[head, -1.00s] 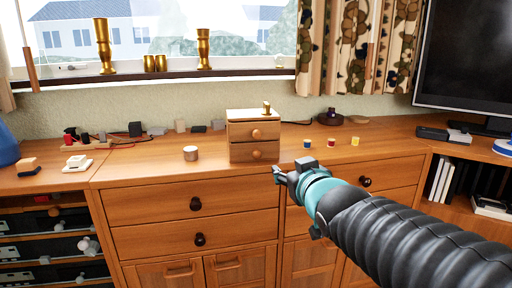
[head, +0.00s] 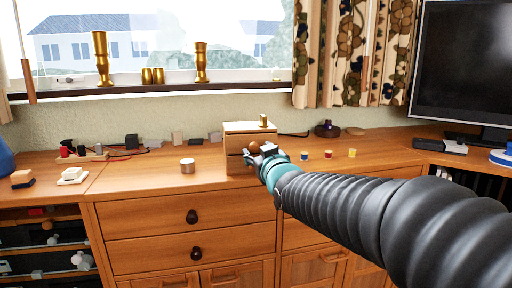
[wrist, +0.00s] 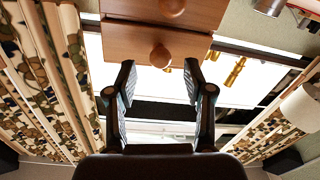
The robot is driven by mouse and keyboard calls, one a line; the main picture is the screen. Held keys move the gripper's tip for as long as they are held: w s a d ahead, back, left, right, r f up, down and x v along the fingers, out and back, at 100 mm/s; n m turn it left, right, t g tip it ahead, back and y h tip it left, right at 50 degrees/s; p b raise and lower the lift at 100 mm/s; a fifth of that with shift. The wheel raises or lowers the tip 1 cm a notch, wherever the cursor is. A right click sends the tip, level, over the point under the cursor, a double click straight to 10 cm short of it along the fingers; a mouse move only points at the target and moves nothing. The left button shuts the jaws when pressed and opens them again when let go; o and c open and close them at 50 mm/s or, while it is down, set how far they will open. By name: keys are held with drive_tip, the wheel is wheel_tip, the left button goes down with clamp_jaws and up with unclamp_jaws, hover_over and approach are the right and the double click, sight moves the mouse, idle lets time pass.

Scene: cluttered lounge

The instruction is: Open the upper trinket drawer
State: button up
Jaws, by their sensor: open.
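The small two-drawer trinket chest (head: 237,145) stands on the wooden sideboard below the window, a small gold piece (head: 264,120) on its top. Both drawers look shut. My gripper (head: 261,154) is in front of the chest, hiding part of its right front. In the wrist view, which is upside down, the upper drawer (wrist: 125,42) is the lower one in the picture. Its round knob (wrist: 160,57) lies just ahead of the open fingertips (wrist: 160,76), roughly centred between them. The lower knob (wrist: 172,7) is at the picture's top edge. Whether a finger touches the knob is unclear.
A round wooden pot (head: 187,166) stands left of the chest. Several small coloured cups (head: 328,155) stand to its right. Gold vases (head: 201,64) stand on the windowsill. Free sideboard top (head: 135,178) lies at the front left.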

sight(255, 148)
drive_tip(key=shift+x, duration=2.05)
clamp_jaws()
